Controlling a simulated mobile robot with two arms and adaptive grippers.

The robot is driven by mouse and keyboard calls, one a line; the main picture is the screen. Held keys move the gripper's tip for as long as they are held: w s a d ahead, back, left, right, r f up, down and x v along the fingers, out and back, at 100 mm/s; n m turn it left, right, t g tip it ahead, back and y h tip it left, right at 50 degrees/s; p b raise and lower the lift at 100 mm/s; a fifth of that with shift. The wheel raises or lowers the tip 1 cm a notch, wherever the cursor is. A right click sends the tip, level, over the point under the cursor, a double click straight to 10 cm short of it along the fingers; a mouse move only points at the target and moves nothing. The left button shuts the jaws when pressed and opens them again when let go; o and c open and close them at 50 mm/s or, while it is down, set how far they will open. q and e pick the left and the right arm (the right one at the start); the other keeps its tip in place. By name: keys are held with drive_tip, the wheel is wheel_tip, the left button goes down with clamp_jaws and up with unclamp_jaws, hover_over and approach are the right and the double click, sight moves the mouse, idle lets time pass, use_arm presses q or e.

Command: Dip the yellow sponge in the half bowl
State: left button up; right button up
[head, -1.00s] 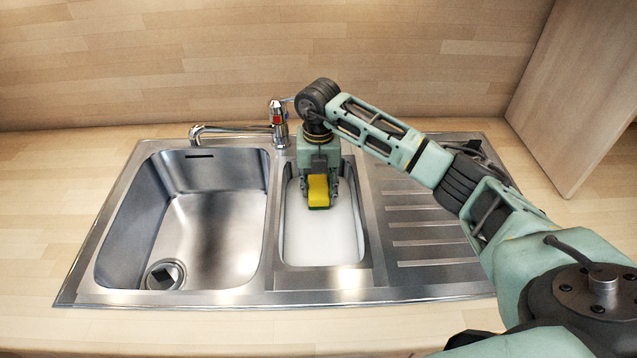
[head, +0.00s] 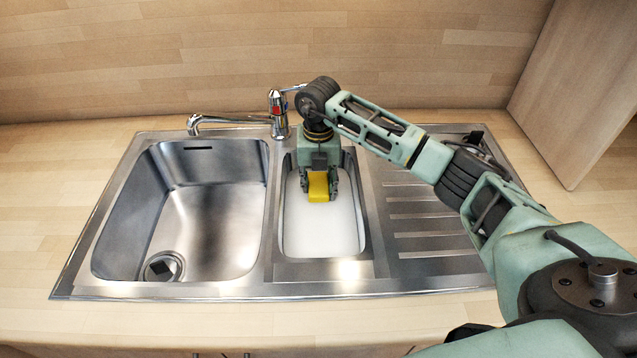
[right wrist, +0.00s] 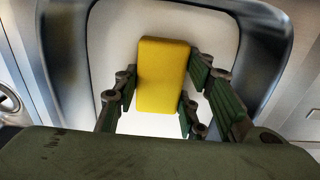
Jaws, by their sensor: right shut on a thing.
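The yellow sponge (head: 318,187) is in my right gripper (head: 318,180), inside the half bowl (head: 321,268), the small basin in the middle of the sink. White liquid or foam (head: 318,232) fills the lower part of the half bowl. The sponge is low, at or near the white surface, and its green underside is hidden. In the right wrist view the sponge (right wrist: 162,75) stands between the fingers of the right gripper (right wrist: 160,100), with the white of the half bowl behind it. My left gripper is not in view.
The large empty basin (head: 205,215) with a drain (head: 163,267) lies to the left. The tap (head: 278,115) stands behind, its spout turned left. A ribbed drainboard (head: 425,215) is to the right, under my right arm. A wooden panel (head: 575,100) rises at the right.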

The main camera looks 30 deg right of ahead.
idle(0.3)
wheel_tip(320, 180, up, 13)
drive_tip(key=p, duration=0.9)
